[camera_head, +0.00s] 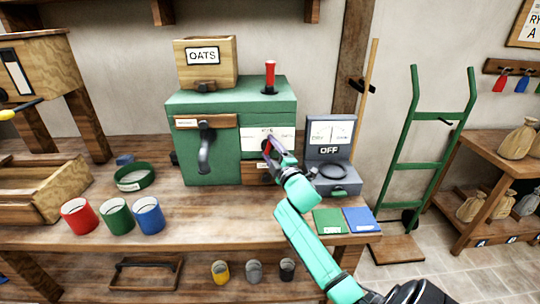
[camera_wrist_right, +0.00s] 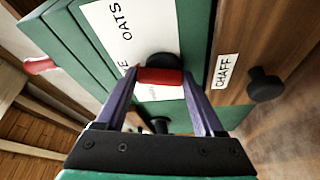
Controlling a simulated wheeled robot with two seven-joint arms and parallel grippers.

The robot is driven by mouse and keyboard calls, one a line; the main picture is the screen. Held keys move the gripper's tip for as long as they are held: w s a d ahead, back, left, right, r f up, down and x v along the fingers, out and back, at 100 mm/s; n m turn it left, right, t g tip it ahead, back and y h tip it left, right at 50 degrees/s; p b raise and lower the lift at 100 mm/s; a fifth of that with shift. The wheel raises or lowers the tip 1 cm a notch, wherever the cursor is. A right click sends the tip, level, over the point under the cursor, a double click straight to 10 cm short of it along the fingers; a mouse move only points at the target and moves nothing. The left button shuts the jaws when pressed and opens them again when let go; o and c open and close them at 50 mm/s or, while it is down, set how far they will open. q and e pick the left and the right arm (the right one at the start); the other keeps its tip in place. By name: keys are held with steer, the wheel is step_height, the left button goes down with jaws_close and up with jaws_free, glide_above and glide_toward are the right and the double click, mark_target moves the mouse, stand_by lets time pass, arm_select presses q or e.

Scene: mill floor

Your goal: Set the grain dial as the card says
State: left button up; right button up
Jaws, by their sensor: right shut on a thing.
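A green mill box (camera_head: 218,150) stands on the bench and bears a white dial plate (camera_head: 252,140) on its front. My right gripper (camera_head: 269,148) is at the right part of this plate. In the right wrist view the gripper (camera_wrist_right: 160,78) is shut on a red dial handle (camera_wrist_right: 161,76), with a dark round hub behind it. OATS reads on the plate (camera_wrist_right: 112,35) there; another word is mostly hidden. I cannot tell which word the handle points to. A wall card (camera_head: 530,24) at the top right is cut off; RY and A show. My left gripper is not in view.
A grey meter box (camera_head: 330,140) reading OFF stands close right of my right gripper. A drawer labelled CHAFF (camera_wrist_right: 228,70) with a dark knob is beside the plate. Red, green and blue cups (camera_head: 118,217) stand at the bench's front left. A dark crank (camera_head: 205,150) sticks out.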

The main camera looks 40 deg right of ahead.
steer(key=m+b, duration=0.2)
steer(key=f+m+t+h+b, duration=0.1)
steer(key=m+b, duration=0.1)
steer(key=m, duration=0.1)
steer(key=shift+h, duration=0.3)
steer(key=shift+r+m+h+b, duration=0.1)
steer(key=shift+m+h+b, duration=0.55)
steer(key=shift+m, duration=0.75)
steer(key=shift+m+h+b, duration=0.55)
steer(key=shift+m+b, duration=0.2)
steer(key=shift+m, duration=0.65)
steer(key=o, duration=1.4)
steer(key=shift+r, duration=0.15)
steer(key=shift+s, duration=0.1)
steer(key=v, duration=0.4)
steer(key=b+v, duration=0.1)
steer(key=v, duration=0.7)
steer(key=shift+f, duration=0.25)
